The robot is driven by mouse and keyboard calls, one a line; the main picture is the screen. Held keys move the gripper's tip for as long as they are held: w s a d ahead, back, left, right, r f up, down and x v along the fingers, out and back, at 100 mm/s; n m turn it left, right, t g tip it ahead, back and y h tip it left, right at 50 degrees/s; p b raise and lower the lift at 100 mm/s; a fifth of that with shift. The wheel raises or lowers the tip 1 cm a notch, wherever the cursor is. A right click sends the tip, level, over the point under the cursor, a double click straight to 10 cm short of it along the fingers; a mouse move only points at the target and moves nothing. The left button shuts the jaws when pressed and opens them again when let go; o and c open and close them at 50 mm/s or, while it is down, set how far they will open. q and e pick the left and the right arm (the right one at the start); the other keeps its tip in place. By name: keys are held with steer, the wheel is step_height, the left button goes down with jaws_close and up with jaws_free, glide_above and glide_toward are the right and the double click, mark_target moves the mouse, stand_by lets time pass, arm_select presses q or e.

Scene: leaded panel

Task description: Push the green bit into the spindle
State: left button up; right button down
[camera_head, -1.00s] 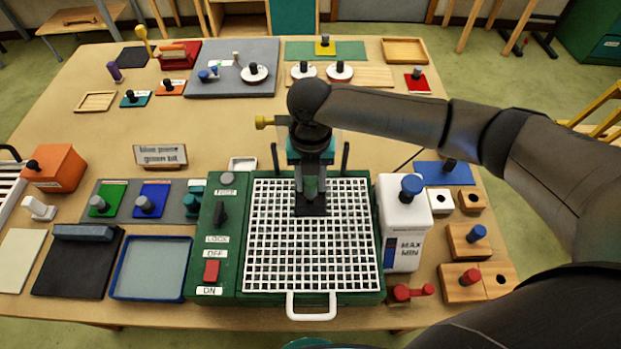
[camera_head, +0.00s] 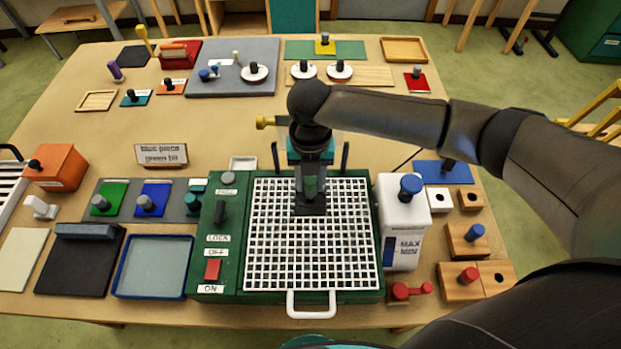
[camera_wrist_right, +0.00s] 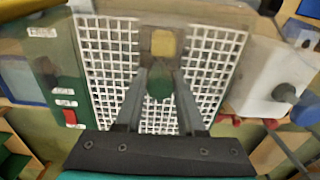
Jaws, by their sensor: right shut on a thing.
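My right gripper (camera_head: 310,192) reaches down over the white grid (camera_head: 280,255) of the green machine (camera_head: 228,260), near its back edge. Its fingers are shut on a green bit (camera_wrist_right: 160,83), which shows as a dark green round piece between the fingertips in the right wrist view. In the head view the bit (camera_head: 311,186) is partly hidden by the fingers. A dark block stands under and around the fingertips. The spindle cannot be clearly made out; the gripper and bit cover that spot, so I cannot tell how deep the bit sits. My left gripper is not in view.
A white bottle (camera_head: 402,220) with a blue cap stands close to the machine's right side. A blue-rimmed tray (camera_head: 118,284) lies to its left. Two dark posts rise at the machine's back edge. A label card (camera_head: 161,155) stands behind left. The table's middle left is clear.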

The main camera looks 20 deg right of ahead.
arm_select(q)
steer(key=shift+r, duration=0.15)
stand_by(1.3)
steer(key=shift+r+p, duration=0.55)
steer(key=shift+p, duration=0.15)
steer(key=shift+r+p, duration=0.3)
stand_by(2.0)
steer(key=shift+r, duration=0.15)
stand_by(2.1)
stand_by(1.3)
